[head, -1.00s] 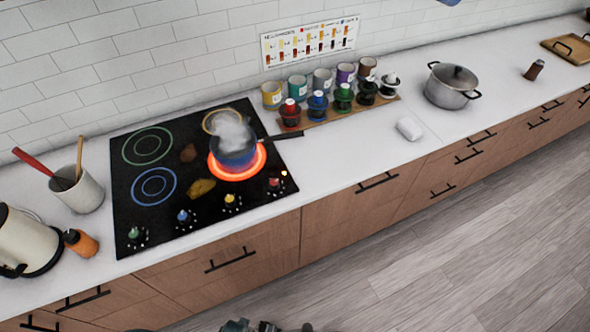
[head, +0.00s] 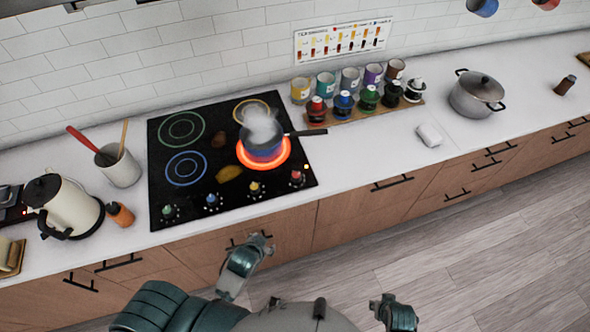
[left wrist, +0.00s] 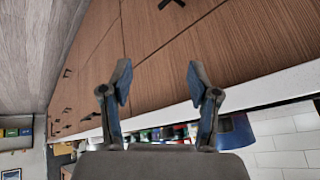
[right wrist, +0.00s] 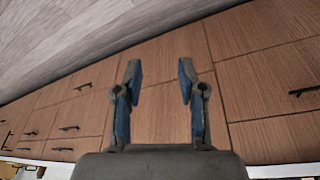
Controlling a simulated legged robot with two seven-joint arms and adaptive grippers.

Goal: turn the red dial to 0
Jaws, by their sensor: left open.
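The red dial (head: 297,176) is at the front right corner of the black cooktop (head: 165,205), with a small orange light beside it. Its pointer setting is too small to read.
Green (head: 168,211), blue (head: 211,199) and yellow (head: 255,188) dials line the cooktop's front edge. The pot handle (head: 305,133) points right. A kettle (head: 66,205) and an orange bottle (head: 119,214) stand left. The counter right of the cooktop is mostly clear near its front edge.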

